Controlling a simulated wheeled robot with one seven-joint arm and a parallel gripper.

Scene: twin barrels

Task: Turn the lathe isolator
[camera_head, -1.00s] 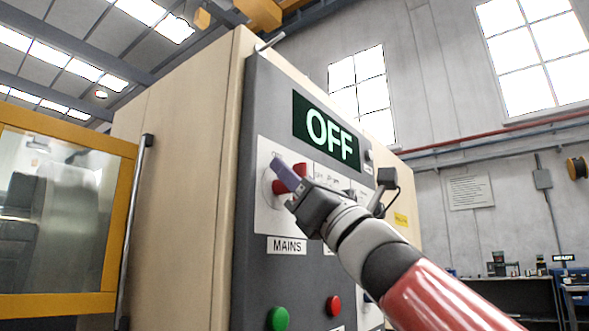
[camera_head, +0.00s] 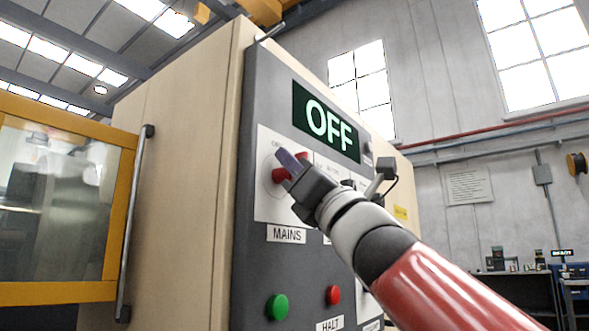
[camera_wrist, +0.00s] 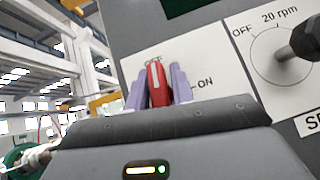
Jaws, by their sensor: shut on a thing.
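The lathe isolator is a red rotary handle (camera_head: 280,175) on a white plate above the MAINS label (camera_head: 286,234). It also shows in the wrist view (camera_wrist: 158,85), with its white line pointing up at the OFF mark; the ON mark is to the right. My gripper (camera_wrist: 157,88) has its two purple fingers on either side of the handle, shut on it. In the head view my gripper (camera_head: 289,163) covers the middle of the handle. The display (camera_head: 330,128) above reads OFF.
A green button (camera_head: 278,306) and a red button (camera_head: 333,295) sit lower on the grey panel. A speed dial (camera_wrist: 283,55) with a dark knob is right of the isolator. A yellow-framed door (camera_head: 60,292) with a long bar handle stands at left.

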